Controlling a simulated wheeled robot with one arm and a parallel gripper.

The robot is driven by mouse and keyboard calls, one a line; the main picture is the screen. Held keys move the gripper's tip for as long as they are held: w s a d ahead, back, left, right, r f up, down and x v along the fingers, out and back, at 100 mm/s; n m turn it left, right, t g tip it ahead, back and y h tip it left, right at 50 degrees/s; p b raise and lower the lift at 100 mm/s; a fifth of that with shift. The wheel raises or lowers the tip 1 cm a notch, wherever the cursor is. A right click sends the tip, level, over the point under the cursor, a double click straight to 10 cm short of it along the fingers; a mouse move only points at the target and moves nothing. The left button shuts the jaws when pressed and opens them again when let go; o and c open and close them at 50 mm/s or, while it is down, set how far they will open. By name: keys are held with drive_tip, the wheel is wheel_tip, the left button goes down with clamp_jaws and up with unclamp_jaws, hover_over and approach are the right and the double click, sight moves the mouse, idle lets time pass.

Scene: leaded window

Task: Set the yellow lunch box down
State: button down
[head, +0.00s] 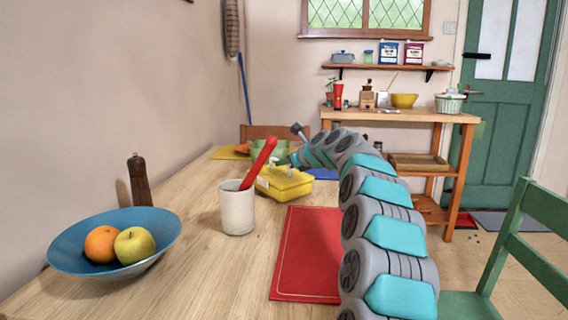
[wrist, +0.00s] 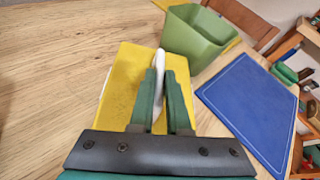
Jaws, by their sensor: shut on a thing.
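The yellow lunch box (head: 285,183) is in the middle of the table in the head view, just beyond the red mat (head: 308,250). In the wrist view its yellow top (wrist: 122,90) lies below my gripper (wrist: 161,78). The green fingers are shut on its pale handle (wrist: 159,60). The box looks about level and close to the table top. I cannot tell whether it touches the wood. In the head view my arm comes in from the right, and the fingertips are hard to make out.
A green container (wrist: 197,38) and a blue mat (wrist: 252,108) are near the box. A white cup (head: 237,210) with a red utensil stands in front of it. A blue bowl (head: 160,232) of fruit and a pepper mill (head: 138,180) are at left. Bare wood lies left of the box.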

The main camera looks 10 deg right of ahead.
drive_tip(key=c, duration=1.3)
unclamp_jaws()
drive_tip(key=shift+f, duration=0.15)
drive_tip(key=o, duration=0.4)
